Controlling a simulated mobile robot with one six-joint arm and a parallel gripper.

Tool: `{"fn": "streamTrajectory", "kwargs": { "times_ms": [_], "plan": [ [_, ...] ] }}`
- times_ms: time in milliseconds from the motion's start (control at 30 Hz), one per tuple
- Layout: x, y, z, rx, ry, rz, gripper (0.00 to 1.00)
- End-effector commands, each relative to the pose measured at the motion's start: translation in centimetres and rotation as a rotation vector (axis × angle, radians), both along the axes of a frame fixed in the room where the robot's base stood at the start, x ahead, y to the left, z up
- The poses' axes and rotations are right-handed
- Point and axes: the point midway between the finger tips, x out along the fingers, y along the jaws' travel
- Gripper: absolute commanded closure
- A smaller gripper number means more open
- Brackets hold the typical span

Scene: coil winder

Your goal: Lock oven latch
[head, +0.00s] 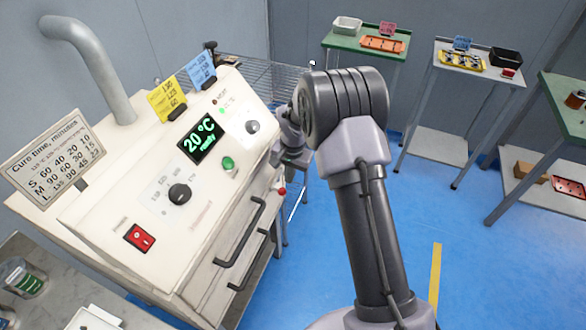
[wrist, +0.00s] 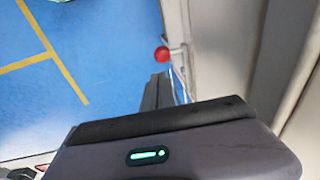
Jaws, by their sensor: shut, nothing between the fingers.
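The oven (head: 110,215) is a cream cabinet at the left of the head view, with a sloped control panel. Its green display (head: 201,138) reads 20 °C. A small red ball knob (head: 281,191), apparently the latch's, is at the oven's right edge. In the wrist view the red knob (wrist: 162,53) stands on a short stem out from the cream side, just beyond my fingers. My gripper (head: 291,160) is by the oven's right side, partly hidden by my arm. In the wrist view my gripper (wrist: 158,88) is shut and empty, apart from the knob.
Two dark bar handles (head: 240,232) stick out from the oven front. A red switch (head: 139,237), a black dial (head: 179,194) and a green button (head: 228,163) are on the panel. Tables with trays (head: 380,45) stand at the back. The blue floor is clear at the right.

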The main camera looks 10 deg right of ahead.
Motion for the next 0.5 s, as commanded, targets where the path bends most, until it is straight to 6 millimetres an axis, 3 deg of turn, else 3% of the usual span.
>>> {"fn": "streamTrajectory", "kwargs": {
  "times_ms": [167,500],
  "plan": [
    [-0.37,0.93,-1.57,0.000,0.000,0.000,1.00],
    [-0.43,1.10,-1.67,0.000,0.000,0.000,1.00]
  ]
}}
